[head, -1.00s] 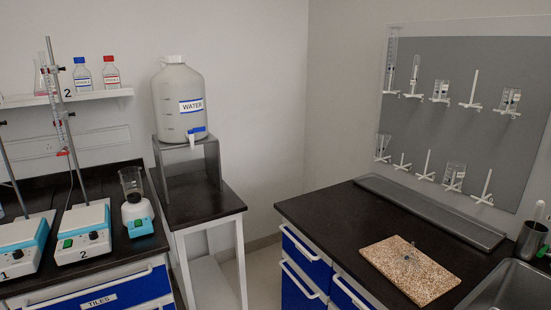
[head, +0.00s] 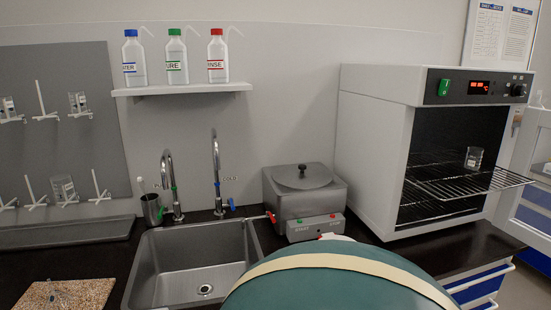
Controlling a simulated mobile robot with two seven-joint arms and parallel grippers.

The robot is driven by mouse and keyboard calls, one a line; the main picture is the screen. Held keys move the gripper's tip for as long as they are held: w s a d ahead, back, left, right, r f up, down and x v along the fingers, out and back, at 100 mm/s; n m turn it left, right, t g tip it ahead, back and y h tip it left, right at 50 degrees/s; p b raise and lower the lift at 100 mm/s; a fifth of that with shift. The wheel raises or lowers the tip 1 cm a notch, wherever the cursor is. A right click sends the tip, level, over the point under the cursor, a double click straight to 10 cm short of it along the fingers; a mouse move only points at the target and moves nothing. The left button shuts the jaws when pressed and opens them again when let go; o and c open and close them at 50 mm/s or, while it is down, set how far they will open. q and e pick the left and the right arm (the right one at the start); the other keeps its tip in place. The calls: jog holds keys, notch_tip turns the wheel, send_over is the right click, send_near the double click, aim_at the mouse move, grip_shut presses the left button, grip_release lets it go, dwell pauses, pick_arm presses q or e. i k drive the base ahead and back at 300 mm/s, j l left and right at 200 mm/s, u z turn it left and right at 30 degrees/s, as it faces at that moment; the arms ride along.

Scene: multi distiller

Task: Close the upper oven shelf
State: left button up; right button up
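The oven (head: 375,150) stands on the dark counter at the right, its front open to a dark inside. Its upper shelf (head: 478,187), a wire rack, sticks out well past the oven front to the right. A small glass beaker (head: 474,158) stands on this shelf. A lower wire shelf (head: 432,210) shows inside the oven and looks pushed in. Neither of my grippers shows in the head view. A large teal rounded shape with a cream band, at the bottom, covers part of the counter; I cannot tell what it is.
A metal water bath (head: 305,196) stands left of the oven. A sink (head: 185,265) with two taps lies further left. A shelf (head: 183,90) holds three wash bottles. A speckled board (head: 68,295) lies at lower left. The space in front of the pulled-out shelf looks clear.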

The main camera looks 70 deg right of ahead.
aim_at(500, 188)
jog(key=z, duration=3.8)
jog(key=i+u, duration=0.3)
jog(key=i+j+u, duration=0.1)
jog(key=u, duration=0.2)
